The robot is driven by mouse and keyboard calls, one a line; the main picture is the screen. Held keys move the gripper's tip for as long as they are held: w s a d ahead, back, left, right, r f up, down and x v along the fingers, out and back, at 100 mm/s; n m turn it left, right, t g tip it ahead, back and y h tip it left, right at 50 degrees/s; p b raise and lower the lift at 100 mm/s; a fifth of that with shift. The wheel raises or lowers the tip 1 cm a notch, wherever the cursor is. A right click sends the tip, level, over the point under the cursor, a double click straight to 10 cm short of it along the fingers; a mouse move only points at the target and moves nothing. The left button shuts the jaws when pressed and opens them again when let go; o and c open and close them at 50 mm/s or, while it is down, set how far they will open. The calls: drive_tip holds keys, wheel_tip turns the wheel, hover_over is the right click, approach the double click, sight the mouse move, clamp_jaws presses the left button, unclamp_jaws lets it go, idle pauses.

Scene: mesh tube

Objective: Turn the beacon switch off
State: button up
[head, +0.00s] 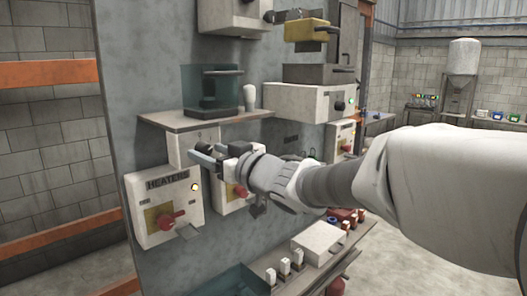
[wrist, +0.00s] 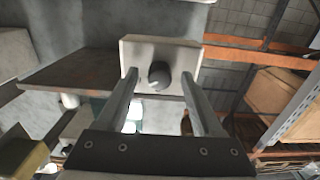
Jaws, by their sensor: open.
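A small pale box (head: 183,146) is mounted on the grey panel just under a shelf. In the wrist view, the box (wrist: 189,58) shows a round dark knob (wrist: 158,75). No label can be read on it, so I cannot tell whether it is the beacon switch. My gripper (head: 205,154) is in front of this box. In the wrist view my gripper (wrist: 158,80) is open, with one finger on each side of the knob. I cannot tell whether either finger touches it.
Below left is a box marked HEATERS (head: 182,200) with a red knob (head: 166,220) and a lit lamp. Another box with a red knob (head: 241,191) is partly behind my gripper. The shelf (head: 175,122) above holds a teal transparent cover (head: 212,88).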

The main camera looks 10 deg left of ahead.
clamp_jaws()
idle(0.3)
drive_tip(key=n+b, duration=0.3)
drive_tip(key=n, duration=0.2)
drive_tip(key=shift+f, duration=0.1)
drive_tip(key=n+b, duration=0.2)
drive_tip(key=n, duration=0.1)
drive_tip(key=shift+d+n, duration=0.1)
drive_tip(key=shift+n, duration=0.3)
drive_tip(key=shift+n+b, duration=0.7)
drive_tip(key=shift+n, duration=0.8)
drive_tip(key=shift+r, duration=0.2)
